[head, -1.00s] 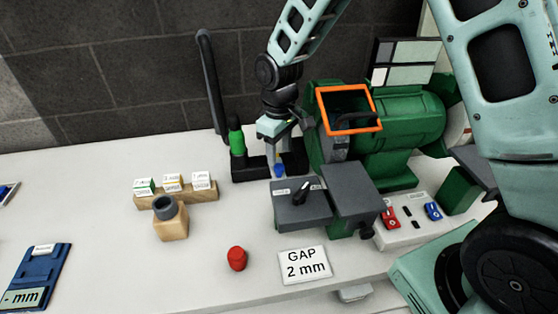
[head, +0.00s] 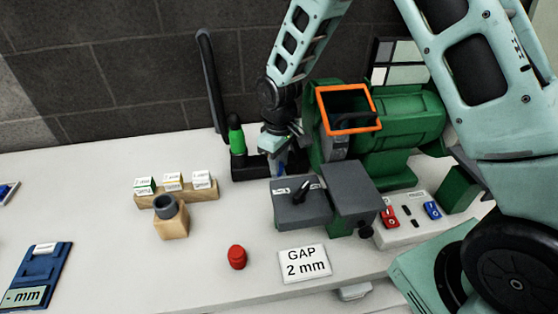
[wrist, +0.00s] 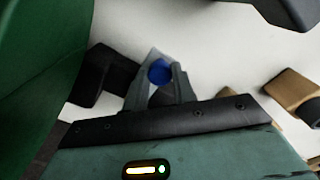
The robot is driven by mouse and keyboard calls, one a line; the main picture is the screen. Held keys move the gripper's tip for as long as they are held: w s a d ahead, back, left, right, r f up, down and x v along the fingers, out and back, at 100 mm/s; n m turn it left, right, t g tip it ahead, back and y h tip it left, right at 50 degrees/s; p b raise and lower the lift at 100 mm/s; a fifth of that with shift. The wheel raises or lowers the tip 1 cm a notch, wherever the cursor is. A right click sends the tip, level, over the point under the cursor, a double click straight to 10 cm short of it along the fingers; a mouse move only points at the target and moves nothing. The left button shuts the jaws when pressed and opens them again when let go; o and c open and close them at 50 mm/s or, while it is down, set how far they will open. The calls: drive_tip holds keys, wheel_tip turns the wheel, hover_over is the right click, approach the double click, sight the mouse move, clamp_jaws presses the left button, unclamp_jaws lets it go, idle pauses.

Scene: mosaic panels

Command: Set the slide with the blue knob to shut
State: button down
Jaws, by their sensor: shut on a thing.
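The blue knob (wrist: 159,71) is between my gripper's two grey fingers, at their tips, in the wrist view. My gripper (wrist: 160,80) is shut on the knob. In the head view my gripper (head: 281,166) reaches down just behind the grey box at the front of the green machine. The fingers hide most of the knob there. The slide under the knob and any marks for its positions are hidden, so I cannot tell how it is set.
The green machine (head: 405,118) with an orange-framed guard (head: 348,131) stands close to the right of my gripper. A grey box with a black lever (head: 302,191) is in front. A green-collared black handle (head: 236,137) stands left. A red cap (head: 237,257) and a GAP card (head: 304,263) lie nearer.

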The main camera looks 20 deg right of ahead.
drive_tip(key=w, duration=0.2)
drive_tip(key=w+d, duration=0.1)
drive_tip(key=w, duration=0.1)
drive_tip(key=shift+w, duration=0.4)
drive_tip(key=c, duration=1.1)
unclamp_jaws()
drive_tip(key=shift+w, duration=0.1)
drive_tip(key=shift+c, duration=0.2)
